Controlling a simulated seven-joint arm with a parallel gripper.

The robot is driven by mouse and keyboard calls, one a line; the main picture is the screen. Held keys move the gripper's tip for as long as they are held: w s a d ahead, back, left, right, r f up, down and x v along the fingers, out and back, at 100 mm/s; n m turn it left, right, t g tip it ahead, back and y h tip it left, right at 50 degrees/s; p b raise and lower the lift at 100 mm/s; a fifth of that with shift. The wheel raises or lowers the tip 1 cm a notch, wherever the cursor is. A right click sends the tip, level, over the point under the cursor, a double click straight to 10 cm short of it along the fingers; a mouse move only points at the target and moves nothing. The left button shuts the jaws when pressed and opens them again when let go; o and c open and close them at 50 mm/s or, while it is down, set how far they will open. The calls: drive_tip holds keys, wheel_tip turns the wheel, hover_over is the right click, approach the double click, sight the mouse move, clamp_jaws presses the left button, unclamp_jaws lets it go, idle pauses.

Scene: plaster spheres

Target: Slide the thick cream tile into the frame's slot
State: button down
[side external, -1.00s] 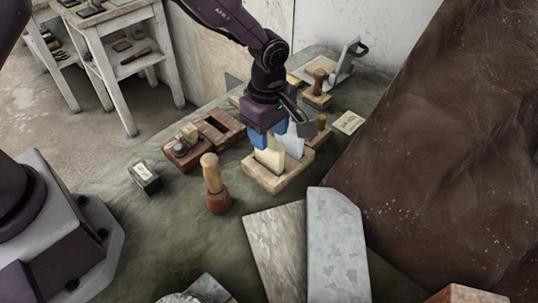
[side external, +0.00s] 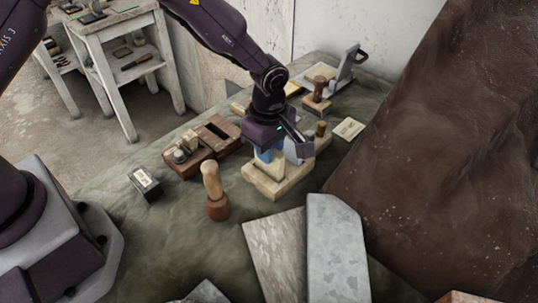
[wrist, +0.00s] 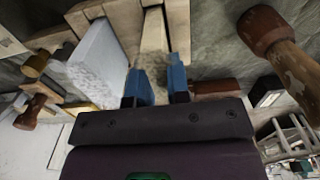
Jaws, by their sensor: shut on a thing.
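The cream tile (side external: 268,170) stands upright, low over the pale wooden frame (side external: 287,187). My gripper (side external: 269,156) is shut on its upper part with blue fingers. The tile's lower end meets the frame's top, but I cannot tell how deep it sits in the slot. In the wrist view the tile (wrist: 154,42) is seen edge-on between the fingers (wrist: 158,88). A blue-white slab (wrist: 97,65) stands beside it, to its left in the wrist view; in the side view it is mostly behind my gripper.
A wooden mallet (side external: 214,190) stands just left of the frame. A reddish-brown wooden box (side external: 218,135) is behind it, and a small dark box (side external: 145,181) is further left. A stamp-like tool (side external: 317,94) stands behind. Stone slabs (side external: 337,250) lie in front.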

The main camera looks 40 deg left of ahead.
drive_tip(key=r, duration=0.9)
drive_tip(key=shift+w+a+r, duration=0.15)
drive_tip(key=shift+a+r, duration=0.05)
drive_tip(key=shift+a, duration=0.15)
drive_tip(key=a+f, duration=0.1)
drive_tip(key=a, duration=1.5)
drive_tip(key=shift+a, duration=0.4)
drive_tip(key=shift+f, duration=2.45)
drive_tip(key=shift+f, duration=1.7)
drive_tip(key=c, duration=1)
unclamp_jaws()
drive_tip(key=shift+f, duration=0.1)
